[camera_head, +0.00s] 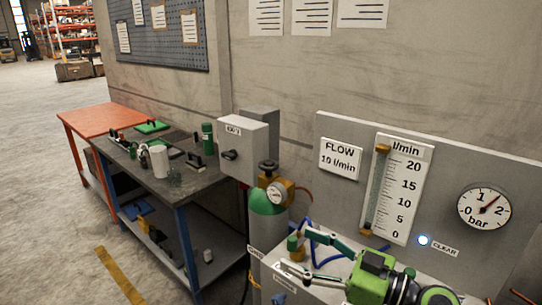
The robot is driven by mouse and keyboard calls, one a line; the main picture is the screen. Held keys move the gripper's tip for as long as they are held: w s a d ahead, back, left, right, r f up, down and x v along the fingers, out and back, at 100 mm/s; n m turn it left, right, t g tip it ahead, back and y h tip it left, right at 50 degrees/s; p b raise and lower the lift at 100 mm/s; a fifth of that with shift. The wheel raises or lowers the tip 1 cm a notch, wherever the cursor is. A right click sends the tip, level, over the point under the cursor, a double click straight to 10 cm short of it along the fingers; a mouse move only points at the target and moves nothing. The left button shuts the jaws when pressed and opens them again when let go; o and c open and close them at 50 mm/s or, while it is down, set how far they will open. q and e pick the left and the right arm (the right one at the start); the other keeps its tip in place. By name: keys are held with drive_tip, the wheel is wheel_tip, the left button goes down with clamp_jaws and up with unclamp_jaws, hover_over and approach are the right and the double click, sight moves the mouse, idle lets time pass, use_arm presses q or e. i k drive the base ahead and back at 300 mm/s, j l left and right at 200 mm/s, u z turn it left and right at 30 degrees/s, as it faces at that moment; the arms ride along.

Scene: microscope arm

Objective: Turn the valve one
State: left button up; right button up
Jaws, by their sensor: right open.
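A small green-topped valve knob with a brass body (293,244) stands on the light bench at the bottom middle. My right gripper (295,251), with a green body, comes in from the lower right. Its two fingers are spread, one behind the knob and one in front. I cannot tell whether they touch it. A green gas cylinder (266,228) with a brass regulator, small gauge and dark handwheel (268,165) stands behind to the left. No number marking valve one is readable. My left gripper is not in view.
A blue hose lies by the knob. A cluttered workbench (215,180) stands left; floor beyond is open.

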sight(269, 166)
drive_tip(key=i+l, duration=0.15)
drive_tip(key=i, duration=0.35)
drive_tip(key=i+l, duration=0.15)
drive_tip(key=i, duration=0.4)
